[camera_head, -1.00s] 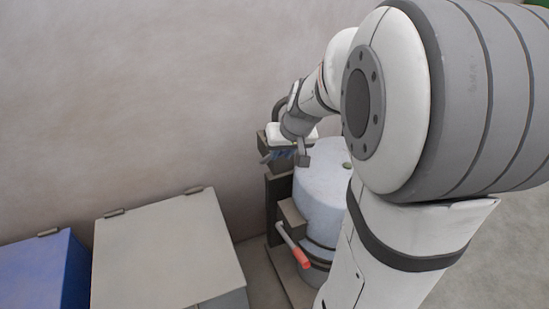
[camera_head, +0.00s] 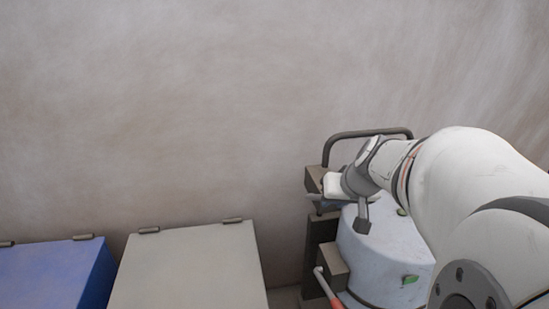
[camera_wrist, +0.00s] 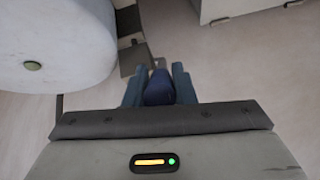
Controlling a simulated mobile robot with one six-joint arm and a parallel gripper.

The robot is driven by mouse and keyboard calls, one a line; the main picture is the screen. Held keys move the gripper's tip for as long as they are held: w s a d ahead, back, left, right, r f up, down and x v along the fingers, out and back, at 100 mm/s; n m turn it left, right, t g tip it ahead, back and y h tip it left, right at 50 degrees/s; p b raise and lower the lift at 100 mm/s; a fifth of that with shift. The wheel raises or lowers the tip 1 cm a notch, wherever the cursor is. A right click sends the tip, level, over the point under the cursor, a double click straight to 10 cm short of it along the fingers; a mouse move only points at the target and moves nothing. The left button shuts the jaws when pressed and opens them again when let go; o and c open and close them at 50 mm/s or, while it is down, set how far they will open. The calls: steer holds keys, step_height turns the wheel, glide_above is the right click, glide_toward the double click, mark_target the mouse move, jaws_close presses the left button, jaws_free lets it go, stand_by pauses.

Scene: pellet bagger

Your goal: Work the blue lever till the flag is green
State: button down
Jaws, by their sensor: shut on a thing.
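The blue lever's dark blue end (camera_wrist: 159,90) shows in the wrist view. It sits between the two blue-grey fingers of my gripper (camera_wrist: 158,78), which is shut on it. In the head view my gripper (camera_head: 326,201) is at the upper left of the pale drum-like machine (camera_head: 375,245), and the lever is mostly hidden there. A small bright green piece (camera_head: 410,279) shows on the drum's front side. It may be the flag, but its shape is too small to be certain.
A second lever with a red grip (camera_head: 326,285) is low on the machine's left side. A dark curved bar (camera_head: 365,134) rises behind my gripper. A grey lidded box (camera_head: 190,270) and a blue one (camera_head: 55,272) stand left. The wall is behind.

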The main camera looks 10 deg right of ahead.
steer(key=shift+f, duration=0.1)
steer(key=c, duration=1.2)
jaws_free()
steer(key=shift+s, duration=0.1)
steer(key=p+v, duration=0.1)
steer(key=v, duration=0.7)
steer(key=s+a+r+n+g+p, duration=0.2)
steer(key=s+a+g+p, duration=0.2)
steer(key=s+a+p, duration=0.5)
steer(key=a+p, duration=0.2)
steer(key=p, duration=0.1)
steer(key=shift+a, duration=0.35)
